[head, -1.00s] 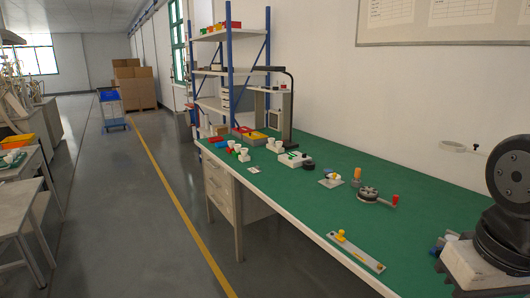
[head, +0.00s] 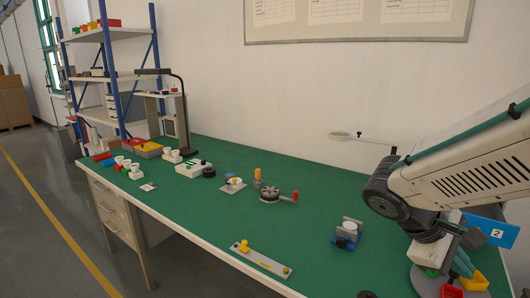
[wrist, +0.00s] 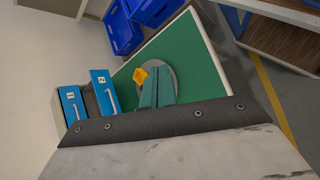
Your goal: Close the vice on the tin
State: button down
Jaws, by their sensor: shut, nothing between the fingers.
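A small blue-and-grey device (head: 346,234), which looks like the vice, stands on the green bench, left of my arm. A pale metallic piece shows at its top; I cannot tell whether that is the tin or a jaw. My gripper (head: 464,262) hangs at the right of the head view, well right of the device and apart from it. Its teal fingers also show in the wrist view (wrist: 156,90), shut and empty. The wrist view does not show the device.
A strip with a yellow knob (head: 256,258) lies near the front edge; a round fixture with a red handle (head: 272,195) stands farther back. Green bench between them is clear.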

jog(key=w+f+n+t+h, duration=0.3)
jog(key=w+n+h, duration=0.25)
jog(key=w, duration=0.55)
jog(key=w+a+f+n+t, duration=0.8)
jog(key=w+f+n+t, duration=0.1)
jog(key=w+f+n, duration=0.15)
jog(key=n+t+y, duration=0.4)
jog(key=n, duration=0.2)
send_near(341, 243)
jog(key=shift+w+d+r, duration=0.15)
jog(key=shift+w+r, duration=0.05)
jog(key=shift+r, duration=0.4)
jog(key=shift+w+d+r, duration=0.15)
jog(key=shift+w+r, duration=0.1)
jog(key=shift+r, duration=0.4)
jog(key=shift+w+f+n+t, duration=0.2)
jog(key=shift+n+t, duration=0.1)
jog(key=shift+x, duration=3.3)
jog(key=shift+f, duration=0.15)
jog(key=shift+s+d+f, duration=0.1)
jog(key=shift+s+d, duration=0.2)
jog(key=shift+s, duration=0.05)
